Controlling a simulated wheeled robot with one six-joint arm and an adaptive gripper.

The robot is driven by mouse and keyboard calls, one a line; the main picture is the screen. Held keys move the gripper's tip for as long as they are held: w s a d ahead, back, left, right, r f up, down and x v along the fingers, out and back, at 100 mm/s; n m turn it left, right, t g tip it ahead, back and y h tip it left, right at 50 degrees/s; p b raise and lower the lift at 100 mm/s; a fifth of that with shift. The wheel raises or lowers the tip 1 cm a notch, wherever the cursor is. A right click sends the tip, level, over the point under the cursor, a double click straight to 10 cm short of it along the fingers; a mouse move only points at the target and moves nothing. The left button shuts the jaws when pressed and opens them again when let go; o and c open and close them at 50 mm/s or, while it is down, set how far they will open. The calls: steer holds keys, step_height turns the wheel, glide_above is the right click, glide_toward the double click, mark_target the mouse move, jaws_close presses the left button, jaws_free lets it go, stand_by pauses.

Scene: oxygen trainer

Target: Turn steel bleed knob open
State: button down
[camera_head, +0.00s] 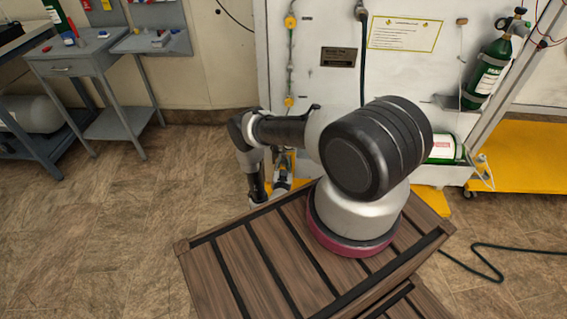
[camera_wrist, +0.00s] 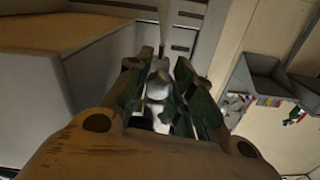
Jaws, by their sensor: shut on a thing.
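In the wrist view, my gripper (camera_wrist: 165,85) has its two dark green fingers on either side of a small shiny steel knob (camera_wrist: 157,90), and it is shut on it. Parts of the knob are hidden by the fingers, and its turned position cannot be told. In the head view, my arm reaches down at the front of the white trainer panel (camera_head: 340,90). The gripper end is small and partly hidden low by the panel's bottom left, and the knob cannot be made out there.
A yellow platform (camera_head: 520,160) is at right. A grey workbench (camera_head: 80,60) with small items stands at left. A black cable (camera_head: 485,262) lies on the floor at right. Floor at left is clear.

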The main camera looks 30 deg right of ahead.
steer(key=n, duration=0.5)
steer(key=shift+f+n, duration=0.1)
steer(key=shift+n, duration=0.2)
steer(key=n, duration=0.5)
steer(key=shift+s, duration=0.1)
steer(key=shift+d, duration=0.1)
steer(key=c, duration=1.2)
jaws_free()
steer(key=v, duration=1.2)
